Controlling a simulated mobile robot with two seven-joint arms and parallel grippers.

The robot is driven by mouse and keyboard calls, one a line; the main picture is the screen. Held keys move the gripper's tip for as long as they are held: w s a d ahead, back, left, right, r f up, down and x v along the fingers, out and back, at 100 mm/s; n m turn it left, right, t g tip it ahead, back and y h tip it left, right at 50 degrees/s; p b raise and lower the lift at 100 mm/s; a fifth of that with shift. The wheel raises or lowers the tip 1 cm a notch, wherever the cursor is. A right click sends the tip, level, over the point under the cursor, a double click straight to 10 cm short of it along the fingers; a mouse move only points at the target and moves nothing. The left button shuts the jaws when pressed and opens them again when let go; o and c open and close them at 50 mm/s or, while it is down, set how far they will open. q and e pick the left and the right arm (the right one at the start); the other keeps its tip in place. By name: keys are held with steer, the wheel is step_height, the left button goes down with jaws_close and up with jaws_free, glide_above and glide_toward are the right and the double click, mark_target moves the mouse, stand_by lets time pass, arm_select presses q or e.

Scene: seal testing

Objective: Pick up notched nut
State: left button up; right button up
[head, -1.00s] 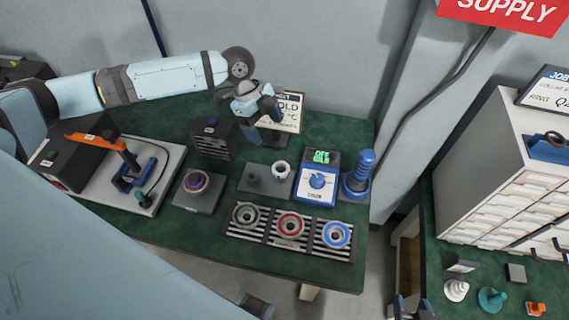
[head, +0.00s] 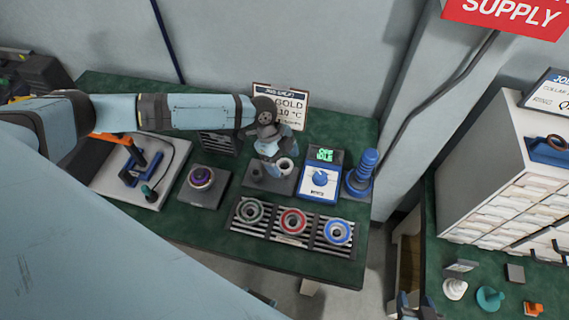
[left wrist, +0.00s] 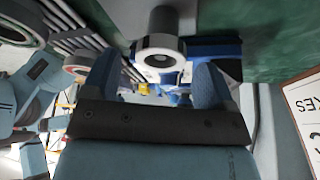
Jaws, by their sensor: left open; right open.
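A white ring-shaped part, which looks like the notched nut (head: 287,164), is on a dark grey pad (head: 281,188) on the green bench. In the left wrist view the nut (left wrist: 152,46) is just ahead of my fingers, roughly between their tips; I cannot make out its notches. My left gripper (head: 272,166) is open beside the nut and covers part of it in the head view. Its two blue fingers also show in the left wrist view (left wrist: 153,75), with nothing clamped. My right gripper (head: 416,304) is open and empty at the bottom edge, far from the nut.
A dark peg (head: 256,173) stands on the same pad. The blue tester (head: 320,183) and a blue stacked post (head: 362,171) are to the right. A striped rack (head: 270,226) with three rings is in front.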

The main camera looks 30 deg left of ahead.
arm_select(q)
steer(key=shift+d+f, duration=0.2)
steer(key=shift+f, duration=0.3)
steer(key=c, duration=1.1)
steer(key=shift+o, duration=0.2)
steer(key=shift+r, duration=0.1)
